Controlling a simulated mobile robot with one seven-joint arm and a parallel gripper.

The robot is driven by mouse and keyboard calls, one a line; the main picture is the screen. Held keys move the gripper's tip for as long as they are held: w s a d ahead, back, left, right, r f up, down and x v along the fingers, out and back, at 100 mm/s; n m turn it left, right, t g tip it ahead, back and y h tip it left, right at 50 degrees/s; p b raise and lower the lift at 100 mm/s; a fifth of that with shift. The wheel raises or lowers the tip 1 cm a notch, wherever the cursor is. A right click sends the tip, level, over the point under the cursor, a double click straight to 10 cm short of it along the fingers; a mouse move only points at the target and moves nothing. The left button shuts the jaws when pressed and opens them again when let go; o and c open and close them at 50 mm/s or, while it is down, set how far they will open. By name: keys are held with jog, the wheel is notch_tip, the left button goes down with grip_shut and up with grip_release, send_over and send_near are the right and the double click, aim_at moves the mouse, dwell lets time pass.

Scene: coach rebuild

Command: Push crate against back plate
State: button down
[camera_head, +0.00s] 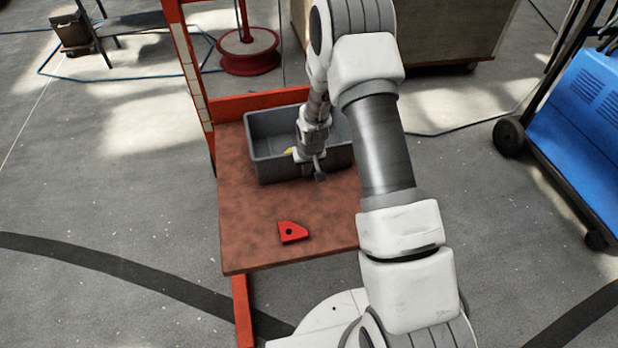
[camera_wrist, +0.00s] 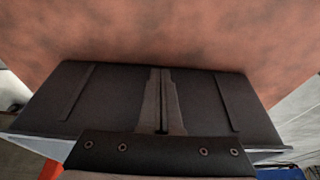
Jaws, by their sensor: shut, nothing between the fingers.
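The grey open-topped crate (camera_head: 275,171) stands upright at the rear of the brown tabletop (camera_head: 240,220). The red back plate (camera_head: 255,102) rises behind it; from this angle I cannot tell whether they touch. My gripper (camera_head: 319,176) is shut and empty, pointing down at the crate's near wall. My wrist hides part of the crate's inside and right side. In the wrist view my shut fingers (camera_wrist: 161,74) lie in front of the crate's dark ribbed wall (camera_wrist: 100,95); contact cannot be told.
A red plate with a hole (camera_head: 292,232) lies near the table's front edge. Something small and yellow (camera_head: 290,151) shows beside my wrist at the crate. A red post (camera_head: 190,70) stands at the table's left. A blue cart (camera_head: 585,115) stands on the floor at right.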

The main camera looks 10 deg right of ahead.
jog(key=w+b, duration=0.2)
jog(key=w, duration=0.7)
jog(key=shift+f, duration=0.1)
jog(key=shift+w+a+b, duration=0.1)
jog(key=shift+w+b, duration=0.25)
jog(key=shift+w, duration=0.4)
jog(key=shift+s, duration=0.15)
